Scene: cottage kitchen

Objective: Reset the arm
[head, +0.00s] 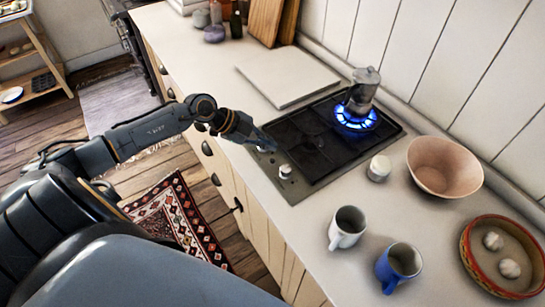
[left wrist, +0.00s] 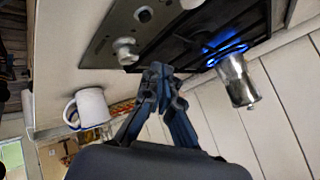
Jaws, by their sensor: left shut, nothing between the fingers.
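My left arm reaches in from the left in the head view. Its gripper (head: 262,139) is near the front edge of the stove (head: 291,187), close to the control knobs (head: 285,171). In the left wrist view the gripper (left wrist: 160,72) has its fingertips together, with nothing between them. A metal moka pot (head: 364,88) stands on the far burner, where a ring of blue flame (head: 355,118) is lit. The moka pot (left wrist: 237,80) and flame also show in the left wrist view. My right gripper is not in either view.
A white mug (head: 347,227), a blue mug (head: 399,266), a small white jar (head: 379,168), a pinkish bowl (head: 444,167) and a round tray (head: 472,266) stand right of the stove. A white board (head: 287,77) lies left of it. Cutting boards (head: 265,20) lean behind.

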